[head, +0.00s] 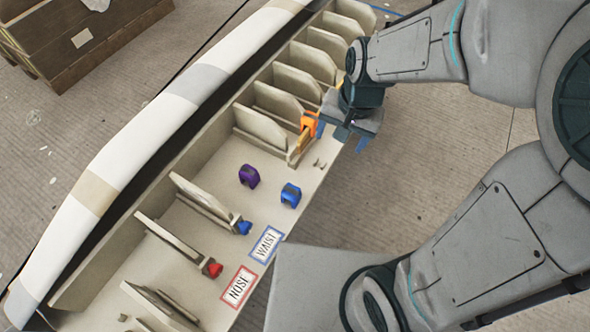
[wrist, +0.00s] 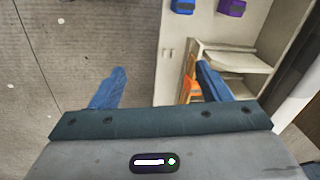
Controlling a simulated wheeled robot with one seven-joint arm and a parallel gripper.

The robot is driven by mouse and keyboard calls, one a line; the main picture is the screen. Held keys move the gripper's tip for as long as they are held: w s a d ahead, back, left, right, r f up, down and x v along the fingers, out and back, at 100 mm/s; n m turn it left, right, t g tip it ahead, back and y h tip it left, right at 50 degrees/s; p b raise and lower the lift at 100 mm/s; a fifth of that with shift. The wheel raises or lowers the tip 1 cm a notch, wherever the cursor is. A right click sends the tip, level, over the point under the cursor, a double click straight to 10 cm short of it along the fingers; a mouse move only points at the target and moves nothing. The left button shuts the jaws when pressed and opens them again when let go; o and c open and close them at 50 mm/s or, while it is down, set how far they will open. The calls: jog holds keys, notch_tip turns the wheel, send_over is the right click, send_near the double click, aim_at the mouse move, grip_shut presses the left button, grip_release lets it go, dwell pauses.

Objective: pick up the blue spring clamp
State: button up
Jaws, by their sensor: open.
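The blue spring clamp (head: 291,194) sits on the pale mould flange beside a purple clamp (head: 249,175). In the wrist view the blue clamp (wrist: 183,6) is cut off by the top edge, left of the purple one (wrist: 232,7). My gripper (head: 341,136) is open, beyond the blue clamp and to its upper right in the head view, near the mould's outer edge. Its blue fingers (wrist: 160,86) show apart in the wrist view, with no clamp held. An orange clamp (head: 307,124) is at a rib's end close by the fingers; it also shows in the wrist view (wrist: 189,82), partly hidden.
Upright ribs (head: 260,127) line the mould. A smaller blue piece (head: 243,228) and a red piece (head: 213,268) are at rib ends. Labels reading WAIST (head: 266,244) and NOSE (head: 239,287) lie along the edge. The flange around the blue clamp is clear.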

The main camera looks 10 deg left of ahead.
jog(key=m+h+b, duration=0.1)
jog(key=m+b, duration=0.1)
jog(key=b, duration=0.5)
send_over(294, 190)
notch_tip(294, 190, down, 19)
jog(key=shift+g, duration=0.4)
notch_tip(294, 190, down, 8)
jog(key=shift+b, duration=1.15)
jog(key=shift+a+f+b, duration=0.2)
jog(key=shift+f+b, duration=0.4)
jog(key=shift+f, duration=0.85)
jog(key=shift+a+f+b, duration=0.2)
jog(key=shift+f+b, duration=0.4)
jog(key=shift+f, duration=0.85)
jog(key=shift+r, duration=0.1)
jog(key=c, duration=1.1)
